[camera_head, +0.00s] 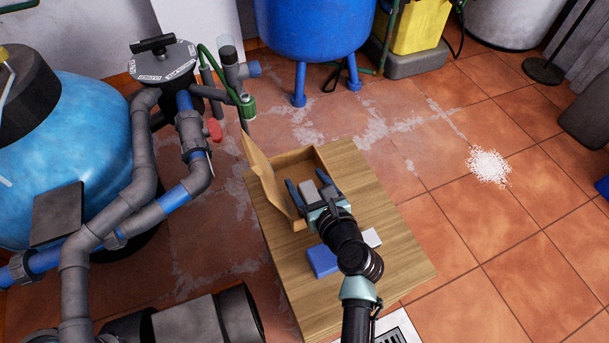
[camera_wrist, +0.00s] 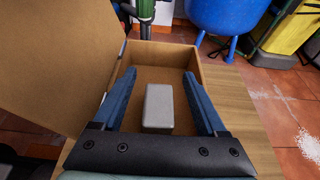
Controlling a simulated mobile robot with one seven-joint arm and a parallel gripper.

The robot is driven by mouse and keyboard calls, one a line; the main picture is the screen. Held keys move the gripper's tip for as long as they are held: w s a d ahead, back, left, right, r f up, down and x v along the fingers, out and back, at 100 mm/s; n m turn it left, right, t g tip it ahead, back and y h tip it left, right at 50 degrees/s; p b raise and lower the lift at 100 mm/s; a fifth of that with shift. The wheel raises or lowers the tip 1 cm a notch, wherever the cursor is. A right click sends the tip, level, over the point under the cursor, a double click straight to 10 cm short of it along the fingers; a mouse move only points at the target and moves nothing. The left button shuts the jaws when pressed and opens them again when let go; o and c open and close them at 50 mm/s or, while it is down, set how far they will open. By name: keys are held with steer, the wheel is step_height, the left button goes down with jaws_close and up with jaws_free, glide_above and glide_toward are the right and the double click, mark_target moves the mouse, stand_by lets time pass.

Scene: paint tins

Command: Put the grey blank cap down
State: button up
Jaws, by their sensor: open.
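A grey rounded block, which I take to be the grey blank cap (camera_wrist: 158,108), lies inside an open cardboard box (camera_wrist: 160,47) in the wrist view. In the head view, the cap (camera_head: 308,191) shows just beyond my wrist, in the box (camera_head: 291,158). My gripper (camera_wrist: 158,73) is open, with its blue fingers on either side of the cap and a visible gap to each. In the head view, my gripper (camera_head: 309,187) reaches over the near part of the box. The near end of the box is partly hidden by my gripper.
The box stands on a wooden table (camera_head: 395,265), its flap (camera_head: 262,178) raised on the left. A blue box (camera_head: 322,261) and a pale block (camera_head: 372,238) lie nearer on the table, beside my arm. Grey pipes (camera_head: 140,165) and a blue tank (camera_head: 75,145) stand left. Tiled floor lies right.

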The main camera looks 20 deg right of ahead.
steer(key=p+v, duration=0.3)
steer(key=v, duration=0.7)
steer(key=shift+s, duration=0.15)
steer(key=shift+r, duration=0.1)
step_height(320, 180, up, 16)
steer(key=n+t, duration=0.2)
steer(key=n, duration=0.9)
glide_above(304, 190)
steer(key=w+a+r+n+t, duration=0.2)
steer(key=r+n, duration=0.3)
steer(key=r, duration=0.3)
steer(key=w+a+r+n+t, duration=0.15)
steer(key=r+n, duration=0.25)
steer(key=r, duration=0.5)
steer(key=s+a+r+n+t, duration=0.2)
steer(key=s+a+r+n, duration=0.1)
steer(key=r, duration=0.7)
steer(key=s+a+r+n+t, duration=0.3)
steer(key=s+r+n, duration=0.3)
steer(key=r, duration=0.4)
steer(key=s+a+r+n+t, duration=0.3)
steer(key=r+n, duration=0.3)
steer(key=r, duration=0.3)
steer(key=shift+s+a+r+n, duration=0.3)
steer(key=shift+s+a+r, duration=0.1)
steer(key=shift+s+a, duration=0.45)
steer(key=shift+d, duration=0.1)
